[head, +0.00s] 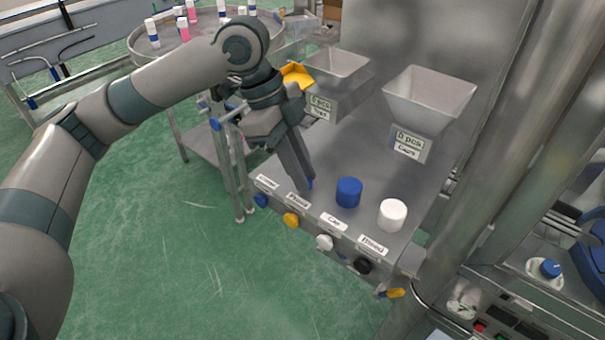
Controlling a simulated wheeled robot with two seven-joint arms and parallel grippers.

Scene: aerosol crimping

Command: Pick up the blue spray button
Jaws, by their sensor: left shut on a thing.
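My left gripper (305,187) points down at the front of the metal worktop and is shut. A small blue piece (310,183), which looks like the blue spray button, shows at its fingertips; most of it is hidden by the fingers. I cannot tell whether it still touches the worktop. A larger blue cylindrical cap (348,192) stands just right of the fingertips, apart from them. My right gripper is not in view.
A white cap (392,214) stands on the worktop (350,150) to the right. Metal hoppers (428,98) stand behind. Blue, yellow, white and black knobs line the front edge. A round table (205,55) with several bottles is at the back left. A metal post (480,170) rises at right.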

